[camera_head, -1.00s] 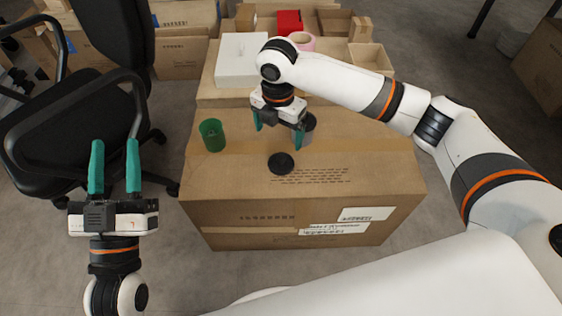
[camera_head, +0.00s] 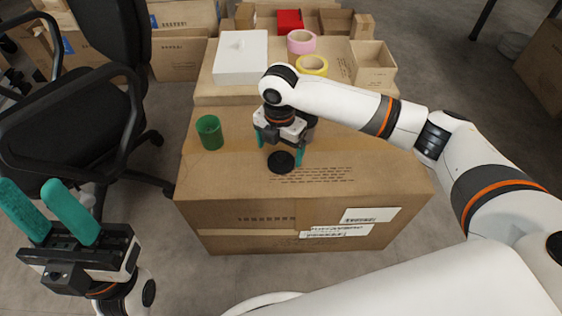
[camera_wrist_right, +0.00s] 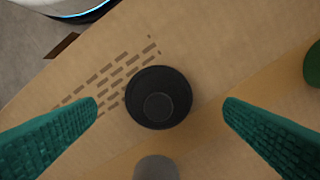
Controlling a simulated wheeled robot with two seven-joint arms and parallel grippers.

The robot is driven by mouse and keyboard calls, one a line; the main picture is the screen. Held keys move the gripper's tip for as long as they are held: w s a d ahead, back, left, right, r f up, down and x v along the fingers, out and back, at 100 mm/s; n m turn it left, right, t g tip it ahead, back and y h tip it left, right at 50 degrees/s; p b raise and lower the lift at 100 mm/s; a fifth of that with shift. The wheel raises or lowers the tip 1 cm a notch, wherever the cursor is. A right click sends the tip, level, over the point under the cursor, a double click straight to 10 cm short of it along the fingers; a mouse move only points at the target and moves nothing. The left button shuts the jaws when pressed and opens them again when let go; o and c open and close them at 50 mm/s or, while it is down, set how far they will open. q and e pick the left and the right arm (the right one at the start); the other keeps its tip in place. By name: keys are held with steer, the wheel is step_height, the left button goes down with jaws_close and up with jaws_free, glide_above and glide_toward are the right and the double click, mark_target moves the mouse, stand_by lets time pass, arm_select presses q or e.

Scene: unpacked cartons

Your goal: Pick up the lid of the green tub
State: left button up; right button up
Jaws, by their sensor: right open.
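A black round lid with a knob (camera_head: 281,163) lies flat on top of the large carton; it also shows in the right wrist view (camera_wrist_right: 172,84). The green tub (camera_head: 211,136) stands upright and open to its left; its edge shows in the right wrist view (camera_wrist_right: 313,66). My right gripper (camera_head: 279,152) is open and empty above the lid. In the right wrist view its teal fingers stand on either side of the lid, apart from it. My left gripper (camera_head: 31,186) is open and empty at the lower left, away from the carton.
A grey tub (camera_wrist_right: 156,168), mostly hidden by my arm in the head view, stands close behind the lid. A white box (camera_head: 241,62), yellow tape (camera_head: 312,66) and pink tape (camera_head: 301,41) sit farther back. A black chair (camera_head: 75,125) stands left.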

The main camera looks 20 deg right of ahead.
mark_target(280, 156)
step_height(280, 156, down, 4)
steer(key=shift+d+r+b, duration=0.15)
steer(key=shift+r+b, duration=0.1)
steer(key=shift+b, duration=0.3)
steer(key=shift+c, duration=0.2)
steer(key=c, duration=1)
steer(key=shift+r, duration=0.1)
